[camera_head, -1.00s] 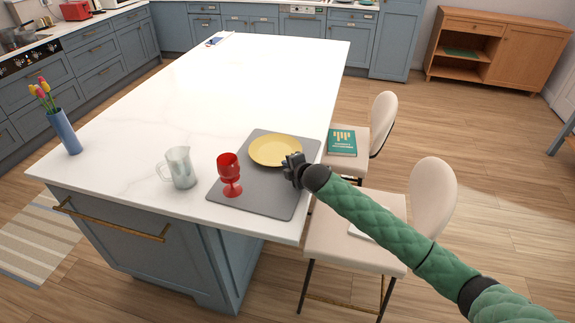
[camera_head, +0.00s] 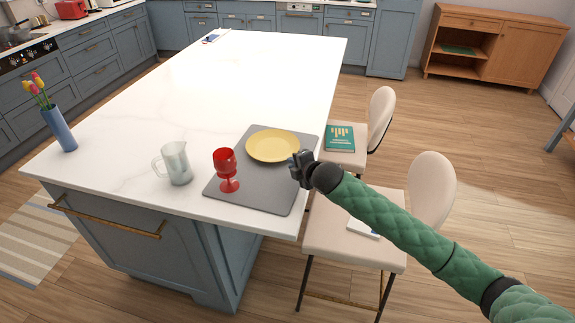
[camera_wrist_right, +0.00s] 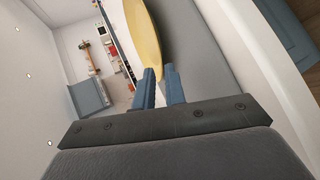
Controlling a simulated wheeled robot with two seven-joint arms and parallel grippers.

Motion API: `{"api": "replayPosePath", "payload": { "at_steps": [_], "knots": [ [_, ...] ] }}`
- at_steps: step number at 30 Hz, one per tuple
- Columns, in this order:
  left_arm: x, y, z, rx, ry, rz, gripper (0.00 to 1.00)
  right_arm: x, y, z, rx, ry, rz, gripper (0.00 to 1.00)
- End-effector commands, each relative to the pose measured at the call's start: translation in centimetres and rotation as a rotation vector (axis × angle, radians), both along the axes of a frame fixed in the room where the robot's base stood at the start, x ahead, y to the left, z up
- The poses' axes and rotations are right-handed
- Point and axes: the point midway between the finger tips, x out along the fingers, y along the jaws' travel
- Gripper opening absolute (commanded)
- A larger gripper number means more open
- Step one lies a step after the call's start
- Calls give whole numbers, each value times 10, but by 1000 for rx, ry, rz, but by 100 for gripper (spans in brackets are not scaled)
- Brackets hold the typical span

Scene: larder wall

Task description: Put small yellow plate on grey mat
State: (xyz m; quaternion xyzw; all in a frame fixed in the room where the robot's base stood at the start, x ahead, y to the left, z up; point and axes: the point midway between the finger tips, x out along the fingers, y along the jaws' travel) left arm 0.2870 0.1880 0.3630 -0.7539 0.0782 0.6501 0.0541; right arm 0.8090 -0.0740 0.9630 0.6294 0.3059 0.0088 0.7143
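The small yellow plate (camera_head: 273,146) lies flat on the grey mat (camera_head: 255,195), toward its far side. My right gripper (camera_head: 299,164) is just right of the plate, at the mat's right edge, with a small gap to the plate in the head view. In the right wrist view the two blue fingers (camera_wrist_right: 160,88) stand apart with nothing clearly gripped. The plate (camera_wrist_right: 145,35) shows just beyond their tips, with the mat (camera_wrist_right: 195,45) beside it. My left gripper is not in view.
A red goblet (camera_head: 227,170) stands on the mat's near left part. A glass jug (camera_head: 175,163) stands left of the mat, and a blue vase with tulips (camera_head: 60,130) farther left. Chairs (camera_head: 432,190) line the island's right side. The white countertop (camera_head: 250,75) beyond is mostly clear.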

Motion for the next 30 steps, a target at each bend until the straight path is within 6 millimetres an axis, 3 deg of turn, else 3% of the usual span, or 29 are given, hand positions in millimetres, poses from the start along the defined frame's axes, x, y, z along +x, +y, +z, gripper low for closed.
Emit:
{"api": "replayPosePath", "payload": {
  "at_steps": [6,12,30],
  "knots": [
    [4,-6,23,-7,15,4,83,-31,-16,15,-1,-1,0,12],
    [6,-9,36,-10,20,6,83,-45,-23,23,-1,-1,0,12],
    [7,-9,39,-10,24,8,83,-48,-24,26,0,-1,-1,12]
  ]
}}
